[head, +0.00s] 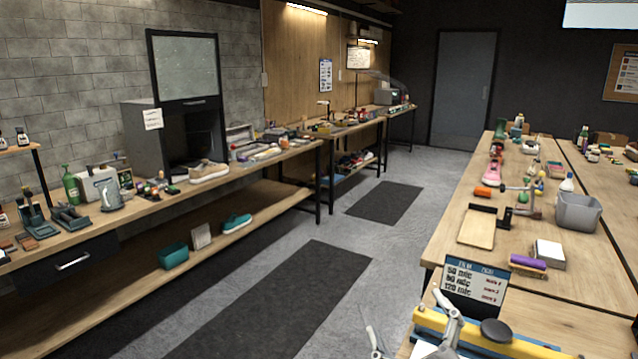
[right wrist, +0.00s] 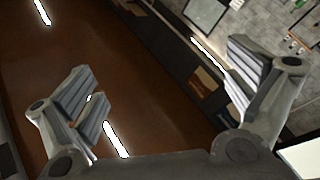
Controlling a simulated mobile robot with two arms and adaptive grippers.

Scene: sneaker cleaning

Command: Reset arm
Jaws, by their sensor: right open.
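My right gripper (head: 408,322) shows at the bottom edge of the head view, low and right of centre, in front of the near end of the right-hand table (head: 441,291). In the right wrist view my right gripper (right wrist: 165,75) has its two fingers wide apart with nothing between them. That view looks toward a tilted brown surface and the grey block wall, so the hand is turned away from the tabletop. My left gripper is in neither view.
A yellow bar (head: 400,313) and a dark sign (head: 474,284) stand close to my right gripper. A grey bin (head: 578,212) is farther along the table. The left workbench (head: 150,209) holds a beige sneaker (head: 208,172); a teal shoe (head: 237,223) is below.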

